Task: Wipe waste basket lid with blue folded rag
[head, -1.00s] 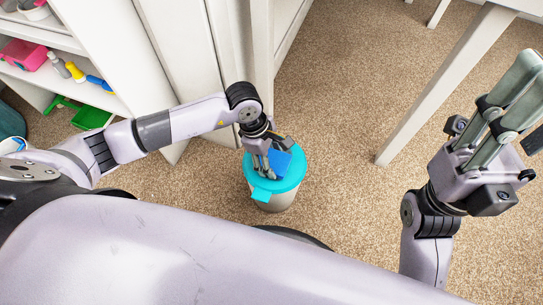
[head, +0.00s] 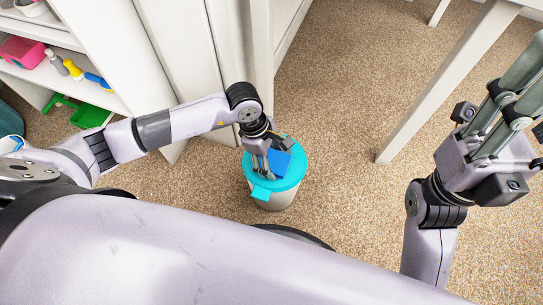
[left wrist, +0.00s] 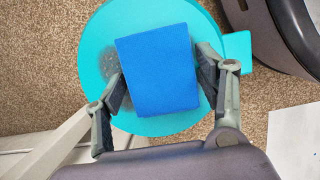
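A blue folded rag (left wrist: 158,70) lies over the turquoise lid (left wrist: 100,40) of a waste basket; in the head view the rag (head: 281,163) covers part of the lid (head: 292,180). A dark smudge shows on the lid beside the rag, and the rag hides part of the lid. My left gripper (left wrist: 161,77) is over the lid with its fingers apart, one on each side of the rag; a narrow gap seems to show at each side. It also shows in the head view (head: 265,168). My right gripper (head: 525,100) is raised at the right, its fingertips partly out of frame.
The basket body (head: 276,202) stands on brown carpet, close to a white closet panel (head: 185,60). Shelves at the left hold bottles and a green dustpan (head: 90,115). A white table leg (head: 430,100) stands at the right. Open carpet lies between basket and leg.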

